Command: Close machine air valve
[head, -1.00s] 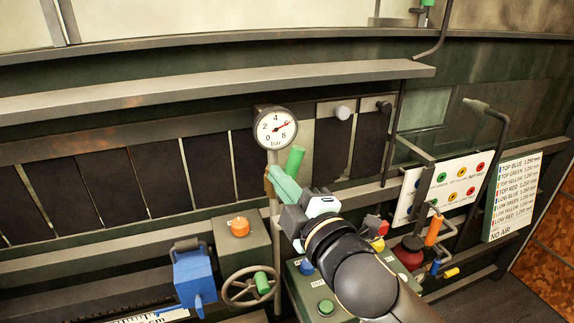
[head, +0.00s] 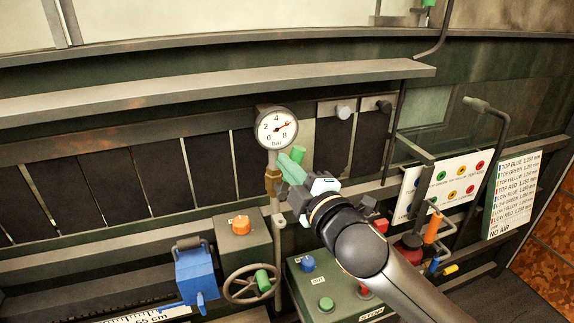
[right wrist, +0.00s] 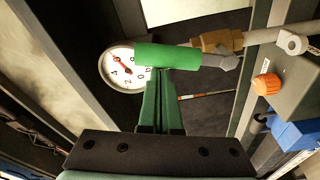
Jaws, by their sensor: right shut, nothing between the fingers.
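The air valve has a green lever handle (head: 299,156) and a brass body (head: 272,181) on a vertical pipe just below the pressure gauge. In the head view the handle slants up and to the right, partly hidden by my gripper. My right gripper (head: 287,163) is shut and empty, its green fingertips overlapping the handle's left side. In the right wrist view the handle (right wrist: 168,57) lies across the ends of the shut fingers (right wrist: 160,75), roughly in line with the pipe. I cannot tell whether they touch. My left gripper is not in view.
The gauge (head: 277,129) reads about 6 bar. Below are a handwheel (head: 236,288), an orange knob (head: 240,226), a blue clamp-like part (head: 195,278) and a button box (head: 340,300). A bent lever (head: 497,150) and label boards stand right.

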